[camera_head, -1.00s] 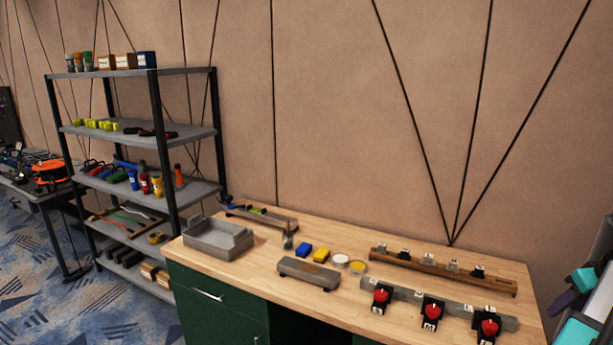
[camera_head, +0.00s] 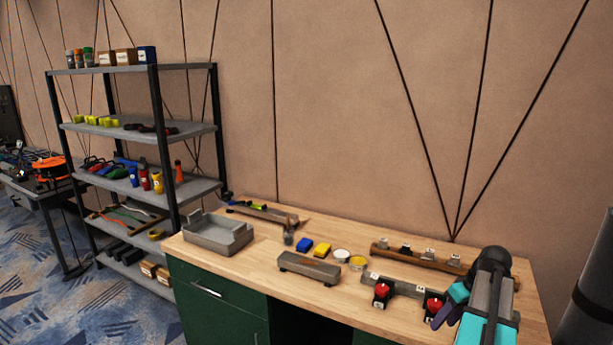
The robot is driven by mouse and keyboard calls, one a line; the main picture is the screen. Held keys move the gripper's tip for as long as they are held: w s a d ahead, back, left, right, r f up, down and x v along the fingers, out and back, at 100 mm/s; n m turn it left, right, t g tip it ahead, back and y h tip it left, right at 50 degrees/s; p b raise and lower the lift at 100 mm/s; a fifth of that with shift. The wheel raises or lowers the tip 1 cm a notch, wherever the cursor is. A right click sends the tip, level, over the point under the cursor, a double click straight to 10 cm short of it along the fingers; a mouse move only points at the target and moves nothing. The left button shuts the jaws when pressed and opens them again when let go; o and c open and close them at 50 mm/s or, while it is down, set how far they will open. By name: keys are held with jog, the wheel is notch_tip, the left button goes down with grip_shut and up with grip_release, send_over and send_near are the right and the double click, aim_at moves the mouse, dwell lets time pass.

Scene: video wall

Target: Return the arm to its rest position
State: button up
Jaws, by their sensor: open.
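My arm (camera_head: 487,310) stands at the lower right in the head view, over the right end of the wooden workbench (camera_head: 235,262). Its dark rounded joint is uppermost, with grey and teal links below it. A small teal part and a dark purple part stick out on its left side, in front of the bench's right end in the picture. The arm hides the far right of the bench top, including part of the row of red-knobbed switches (camera_head: 381,292).
A wooden rail (camera_head: 420,254) runs along the back. A loaded shelf rack (camera_head: 140,127) stands left. Bare wood shows at the front.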

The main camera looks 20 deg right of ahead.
jog(key=w+a+f+n+g+y+b, duration=0.1)
jog(key=w+a+f+n+g+b, duration=0.15)
jog(key=a+f, duration=1.2)
jog(key=w+a+f+n+g+y+b, duration=0.1)
jog(key=w+a+f+n+g, duration=0.2)
jog(key=a+f, duration=1.15)
jog(key=s+a+f+g+b, duration=0.1)
jog(key=s+a+f, duration=0.2)
jog(key=a, duration=0.3)
jog(key=s+a+f+g+h, duration=0.1)
jog(key=s+a+f, duration=0.2)
jog(key=a+f, duration=0.15)
jog(key=s+a+f+g+b, duration=0.1)
jog(key=s+a+f, duration=0.2)
jog(key=a, duration=0.3)
jog(key=s+a+f+m+h+b, duration=0.1)
jog(key=s+a+f+m+h, duration=0.2)
jog(key=s+f, duration=0.5)
jog(key=shift+s+f+m, duration=0.2)
jog(key=shift+s+m, duration=0.55)
jog(key=shift+s, duration=0.95)
jog(key=shift+a, duration=0.1)
jog(key=shift+c, duration=0.5)
